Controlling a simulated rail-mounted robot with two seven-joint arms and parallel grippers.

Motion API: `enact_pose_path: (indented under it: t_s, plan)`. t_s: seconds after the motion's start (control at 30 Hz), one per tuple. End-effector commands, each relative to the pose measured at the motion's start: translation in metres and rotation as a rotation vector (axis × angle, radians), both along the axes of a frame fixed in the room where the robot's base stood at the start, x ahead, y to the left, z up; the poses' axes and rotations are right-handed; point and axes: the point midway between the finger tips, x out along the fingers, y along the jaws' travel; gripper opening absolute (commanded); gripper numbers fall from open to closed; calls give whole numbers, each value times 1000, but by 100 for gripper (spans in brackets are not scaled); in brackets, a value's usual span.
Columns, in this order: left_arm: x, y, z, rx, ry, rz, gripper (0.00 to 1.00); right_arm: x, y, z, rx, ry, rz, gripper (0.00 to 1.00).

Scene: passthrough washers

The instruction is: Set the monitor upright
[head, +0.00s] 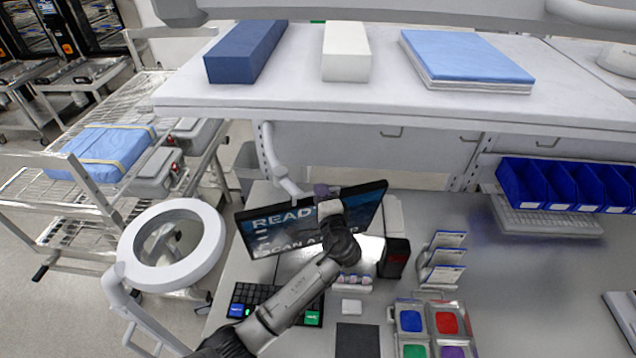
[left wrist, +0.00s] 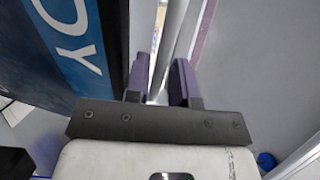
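The monitor (head: 285,222) has a dark screen with a blue band reading "READY". In the head view it hangs on a white jointed arm (head: 286,183), rolled so its right end is higher than its left. My left gripper (head: 322,190) is at its upper edge, and my forearm crosses in front of the screen. In the left wrist view the monitor (left wrist: 65,45) fills the left side, beside the left finger. The purple fingers of the gripper (left wrist: 160,80) stand apart, with a gap and a pale post seen behind it. I cannot tell whether a finger touches the monitor. My right gripper is not in view.
A ring magnifier lamp (head: 122,240) stands to the left. A keyboard (head: 270,297), a dark box (head: 395,258), card racks (head: 442,260) and colored trays (head: 432,322) are on the bench. A shelf (head: 385,98) overhangs behind. The bench's right middle is clear.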

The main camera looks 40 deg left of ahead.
Motion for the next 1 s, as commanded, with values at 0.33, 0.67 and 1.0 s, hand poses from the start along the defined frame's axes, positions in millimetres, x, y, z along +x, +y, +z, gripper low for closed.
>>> enact_pose_path:
  t_s: [0.33, 0.67, 1.0]
  plan:
    - [16, 23, 0, -1, 1, 1, 23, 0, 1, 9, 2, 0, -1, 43]
    - [17, 25, 0, -2, 0, 0, 23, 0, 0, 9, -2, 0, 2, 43]
    - [17, 25, 0, -2, 0, 0, 0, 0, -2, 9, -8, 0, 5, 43]
